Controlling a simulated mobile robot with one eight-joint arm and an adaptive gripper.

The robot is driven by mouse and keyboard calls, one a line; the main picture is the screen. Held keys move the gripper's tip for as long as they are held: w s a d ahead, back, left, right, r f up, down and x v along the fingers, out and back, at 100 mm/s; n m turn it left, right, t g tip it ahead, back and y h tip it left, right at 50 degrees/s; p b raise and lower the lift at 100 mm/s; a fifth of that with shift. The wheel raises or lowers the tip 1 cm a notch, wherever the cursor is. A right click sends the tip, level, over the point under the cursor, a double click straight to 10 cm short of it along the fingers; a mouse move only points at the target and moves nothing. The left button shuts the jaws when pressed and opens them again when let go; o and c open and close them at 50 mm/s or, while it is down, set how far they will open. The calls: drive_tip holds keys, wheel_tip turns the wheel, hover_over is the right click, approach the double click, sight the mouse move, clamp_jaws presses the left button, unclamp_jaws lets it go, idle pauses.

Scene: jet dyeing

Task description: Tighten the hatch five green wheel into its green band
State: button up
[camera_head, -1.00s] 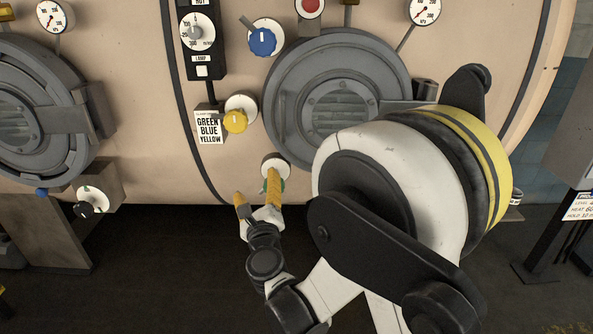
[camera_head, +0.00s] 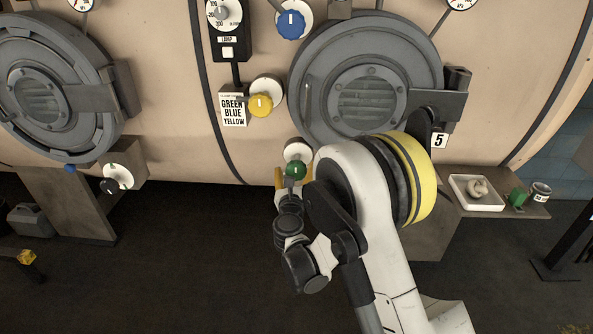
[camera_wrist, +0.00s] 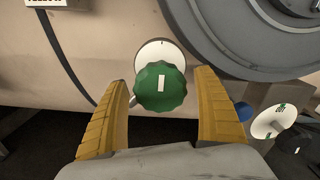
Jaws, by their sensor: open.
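The green wheel (camera_head: 296,170) sits on its white dial below the yellow wheel, at the lower left of hatch five (camera_head: 366,98). In the wrist view the green wheel (camera_wrist: 161,87) has a white mark pointing straight up, and the white dial (camera_wrist: 163,53) shows behind it. The green band on this dial is hidden from me. My gripper (camera_wrist: 168,105) is open, with one yellow finger on each side of the wheel and a gap to both. In the head view my gripper (camera_head: 292,179) is just at the wheel, partly covered by my arm.
A yellow wheel (camera_head: 260,104) and a blue wheel (camera_head: 291,25) are above. A sign (camera_head: 233,110) reads green, blue, yellow. A shelf at right holds a white tray (camera_head: 477,192) and a can (camera_head: 540,190). Another dial (camera_head: 118,177) with a black knob is at left.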

drive_tip(key=shift+w, duration=0.3)
drive_tip(key=c, duration=1.2)
